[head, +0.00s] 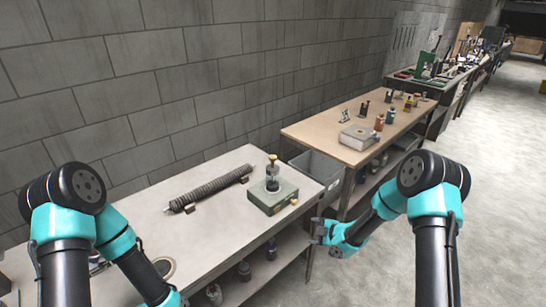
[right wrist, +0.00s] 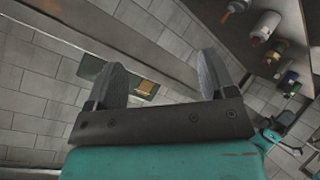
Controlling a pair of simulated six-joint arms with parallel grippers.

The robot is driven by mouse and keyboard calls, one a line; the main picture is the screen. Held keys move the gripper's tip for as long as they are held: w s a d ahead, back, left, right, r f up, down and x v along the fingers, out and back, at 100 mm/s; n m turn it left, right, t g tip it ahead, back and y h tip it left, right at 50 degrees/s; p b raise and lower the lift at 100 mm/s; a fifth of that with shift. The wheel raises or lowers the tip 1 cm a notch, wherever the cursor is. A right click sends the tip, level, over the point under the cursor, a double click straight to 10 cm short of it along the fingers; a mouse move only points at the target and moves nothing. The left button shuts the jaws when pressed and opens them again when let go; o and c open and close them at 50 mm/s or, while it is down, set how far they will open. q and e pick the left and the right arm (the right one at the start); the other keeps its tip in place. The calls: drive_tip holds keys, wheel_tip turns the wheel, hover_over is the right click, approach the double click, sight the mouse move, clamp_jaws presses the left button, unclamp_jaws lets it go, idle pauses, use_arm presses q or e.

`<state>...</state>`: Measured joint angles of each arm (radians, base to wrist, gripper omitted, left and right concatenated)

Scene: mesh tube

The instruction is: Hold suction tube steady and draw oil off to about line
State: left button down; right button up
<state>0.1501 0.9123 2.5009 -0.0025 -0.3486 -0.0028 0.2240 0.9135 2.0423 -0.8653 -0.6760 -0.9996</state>
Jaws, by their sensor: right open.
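A green box-like unit (head: 273,200) sits near the right end of the grey bench (head: 150,240). A small clear jar with a brown top (head: 272,178) stands upright on it. I cannot make out a suction tube, an oil level or a line. A dark ribbed tube (head: 210,188) lies on the bench to the left of the unit, on small brown blocks. My right gripper (head: 317,231) is open and empty, off the bench's right end, apart from the unit. Its two spread fingers show in the right wrist view (right wrist: 163,80). My left gripper is out of frame.
A grey bin (head: 318,170) stands between the grey bench and a wooden bench (head: 310,135) holding a box (head: 358,137) and bottles (head: 379,122). Containers (head: 214,293) stand on the shelf below. A block wall runs behind; the floor at right is clear.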

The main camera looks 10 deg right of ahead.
drive_tip(key=w+a+r+n+y, duration=0.2)
drive_tip(key=w+r+n+y, duration=0.2)
drive_tip(key=w+r+n, duration=0.7)
drive_tip(key=n+g+y, duration=0.2)
drive_tip(key=n+g, duration=0.3)
drive_tip(key=n, duration=1.7)
approach(276, 182)
wheel_tip(276, 182, down, 2)
drive_tip(key=w, duration=0.2)
drive_tip(key=shift+f, duration=0.1)
drive_tip(key=shift+x, duration=4.95)
drive_tip(key=shift+w, duration=0.1)
drive_tip(key=shift+c, duration=0.3)
drive_tip(key=c, duration=0.6)
drive_tip(key=shift+o, duration=0.2)
